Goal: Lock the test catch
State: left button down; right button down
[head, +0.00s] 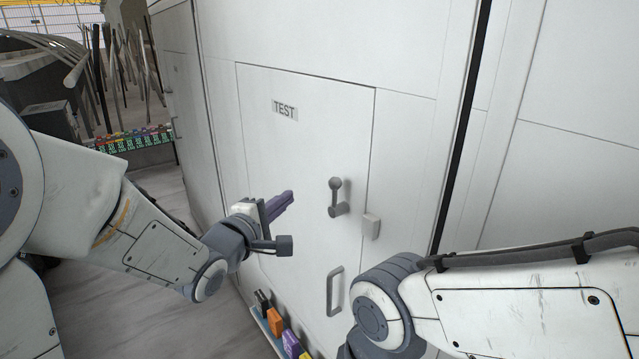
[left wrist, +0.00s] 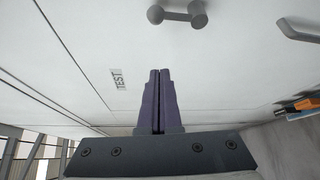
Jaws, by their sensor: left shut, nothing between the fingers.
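The test catch (head: 336,197) is a grey lever with a ball knob on the white door (head: 290,140) marked TEST (head: 285,110). In the head view its knob points up from the pivot. A pale block (head: 371,227) sits right of the catch at the door's edge, apart from the lever. The catch also shows at the top of the left wrist view (left wrist: 178,16). My left gripper (head: 289,196) has purple fingers, shut and empty, left of the catch and apart from it. The fingers (left wrist: 159,72) are together in the left wrist view. My right gripper is out of view.
A grey pull handle (head: 334,291) is on the door below the catch. Coloured items (head: 283,330) stand at the foot of the panel. My right forearm fills the lower right. Shelves and upright rods (head: 120,65) stand at the far left. The floor at left is clear.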

pick_arm(q)
jog(key=shift+w+d, duration=0.1)
jog(key=w+d+p, duration=0.6)
jog(key=d, duration=0.1)
dwell(0.5)
jog(key=shift+w+f, duration=0.1)
jog(key=shift+w, duration=0.05)
